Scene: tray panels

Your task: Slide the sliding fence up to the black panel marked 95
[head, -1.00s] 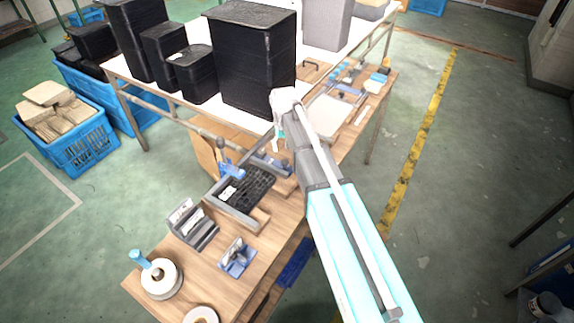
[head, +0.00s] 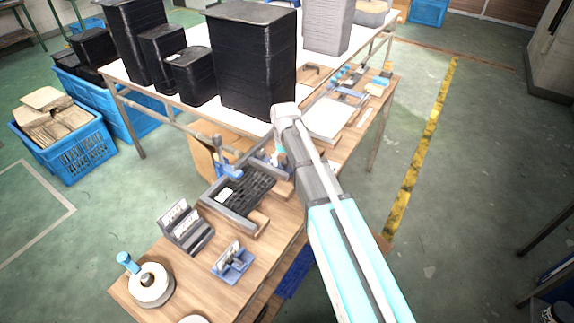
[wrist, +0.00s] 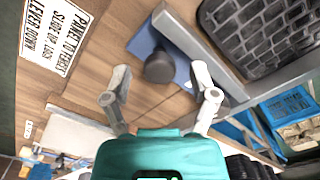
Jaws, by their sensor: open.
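The black panel (head: 250,196) lies in a grey frame on the wooden bench, with a small white label at its left; I cannot read 95. In the wrist view the ribbed black panel (wrist: 268,38) fills the upper right. A grey bar (wrist: 196,48) runs beside it, and seems to be the sliding fence. A blue plate with a dark round knob (wrist: 158,67) adjoins the bar. My gripper (wrist: 160,82) is open and empty, its fingers apart on either side of the knob, apparently not touching it. In the head view my arm partly hides that spot.
A sign (wrist: 60,38) with printed text lies on the bench. A card holder (head: 186,226), a small blue fixture (head: 233,262) and a tape roll (head: 151,287) stand nearer. A blue-handled clamp (head: 222,160) is left of my gripper. Black bins (head: 252,65) stand on the white table behind.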

